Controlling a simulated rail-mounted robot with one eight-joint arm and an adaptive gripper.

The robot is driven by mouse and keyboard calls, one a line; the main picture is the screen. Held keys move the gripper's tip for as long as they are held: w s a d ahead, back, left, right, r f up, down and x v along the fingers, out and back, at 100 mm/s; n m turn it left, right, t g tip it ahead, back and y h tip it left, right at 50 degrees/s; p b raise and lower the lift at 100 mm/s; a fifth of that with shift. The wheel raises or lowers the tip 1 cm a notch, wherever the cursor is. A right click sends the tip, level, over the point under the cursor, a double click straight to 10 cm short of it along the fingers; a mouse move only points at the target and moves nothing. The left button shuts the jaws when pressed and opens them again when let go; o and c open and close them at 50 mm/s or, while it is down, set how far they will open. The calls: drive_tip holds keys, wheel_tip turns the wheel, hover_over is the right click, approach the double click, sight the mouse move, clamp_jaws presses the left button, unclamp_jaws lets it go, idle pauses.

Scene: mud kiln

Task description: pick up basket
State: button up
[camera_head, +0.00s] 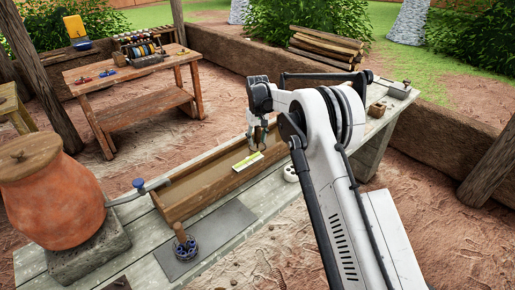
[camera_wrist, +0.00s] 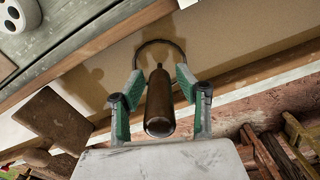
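My gripper (camera_head: 258,146) points down over the long wooden trough (camera_head: 184,211) on the table. In the wrist view, its two green-padded fingers (camera_wrist: 160,82) stand apart, with a dark brown, bottle-shaped piece (camera_wrist: 159,105) between them. Gaps show on both sides of that piece. A thin dark hoop (camera_wrist: 158,42) arches beyond the fingertips; I cannot tell what it belongs to. A small dark basket-like holder (camera_head: 185,252) with blue pieces and a brown upright grip stands at the near end of the table, well apart from my gripper. No other basket is clearly seen.
A white can with holes (camera_head: 291,174) stands beside the trough. A large clay pot (camera_head: 48,192) stands at the left. A grey mat (camera_head: 218,228) has bare room.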

clamp_jaws()
